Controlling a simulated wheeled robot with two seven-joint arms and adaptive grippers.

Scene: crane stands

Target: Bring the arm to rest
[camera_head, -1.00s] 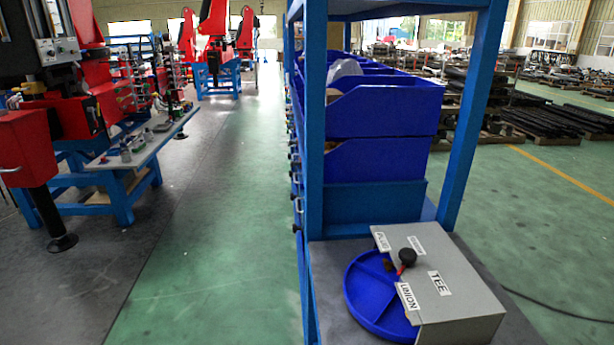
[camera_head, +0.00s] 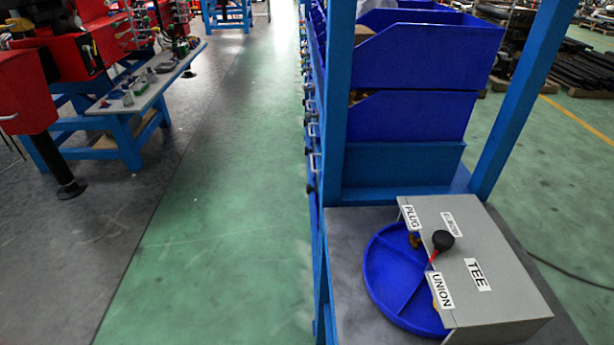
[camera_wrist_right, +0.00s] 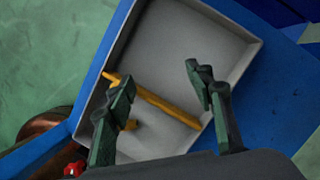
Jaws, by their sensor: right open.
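My right gripper (camera_wrist_right: 155,78) is open in the right wrist view, its two dark green fingers spread apart with nothing held between them. It is over a pale grey open tray (camera_wrist_right: 185,40). A yellow-orange rod-like part (camera_wrist_right: 165,104) lies in the tray, seen partly between the fingers and partly behind the left finger. I cannot tell how high the fingers are above it. Neither gripper shows in the head view, and my left gripper is not seen at all.
A blue rack (camera_head: 335,110) holds stacked blue bins (camera_head: 425,50). On its lower shelf, a grey labelled box (camera_head: 500,275) partly covers a round blue divided tray (camera_head: 390,280). A green aisle (camera_head: 220,240) is clear left of the rack; a workbench (camera_head: 150,95) stands beyond.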

